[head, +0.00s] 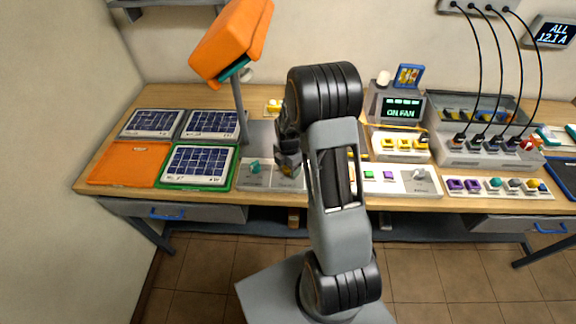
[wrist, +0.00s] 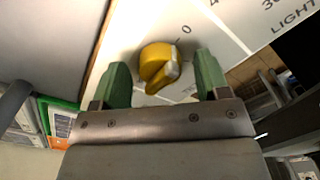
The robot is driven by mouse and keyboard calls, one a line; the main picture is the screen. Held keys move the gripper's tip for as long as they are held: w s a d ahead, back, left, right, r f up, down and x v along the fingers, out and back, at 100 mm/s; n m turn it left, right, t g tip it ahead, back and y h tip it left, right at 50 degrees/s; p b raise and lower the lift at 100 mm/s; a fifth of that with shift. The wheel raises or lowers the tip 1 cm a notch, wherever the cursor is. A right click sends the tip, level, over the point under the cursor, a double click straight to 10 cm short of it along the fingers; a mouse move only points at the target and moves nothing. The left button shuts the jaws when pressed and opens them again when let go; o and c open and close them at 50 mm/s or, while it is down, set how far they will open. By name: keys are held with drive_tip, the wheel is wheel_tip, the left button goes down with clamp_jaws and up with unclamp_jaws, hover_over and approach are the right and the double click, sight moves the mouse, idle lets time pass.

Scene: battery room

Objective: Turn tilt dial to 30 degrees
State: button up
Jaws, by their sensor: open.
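In the wrist view a yellow dial knob (wrist: 158,66) sits on a white panel (wrist: 225,40). A pale mark on its right side faces the printed "0". Further figures and the word "LIGHT" are partly cut off; no "tilt" label is readable. My gripper (wrist: 162,74) is open, with one green fingertip on either side of the knob and visible gaps to both. In the head view my gripper (head: 288,163) is low over the bench-front panel and hides the yellow knob. A teal knob (head: 254,167) stands on the panel just left of it.
An orange lamp (head: 232,42) on a grey post rises behind left. Solar panels (head: 200,165) and an orange mat (head: 130,163) lie to the left. To the right are a grey knob (head: 420,174), a meter reading "ON FAN" (head: 402,108) and a cabled charger (head: 480,150).

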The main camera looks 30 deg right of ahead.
drive_tip(key=c, duration=0.9)
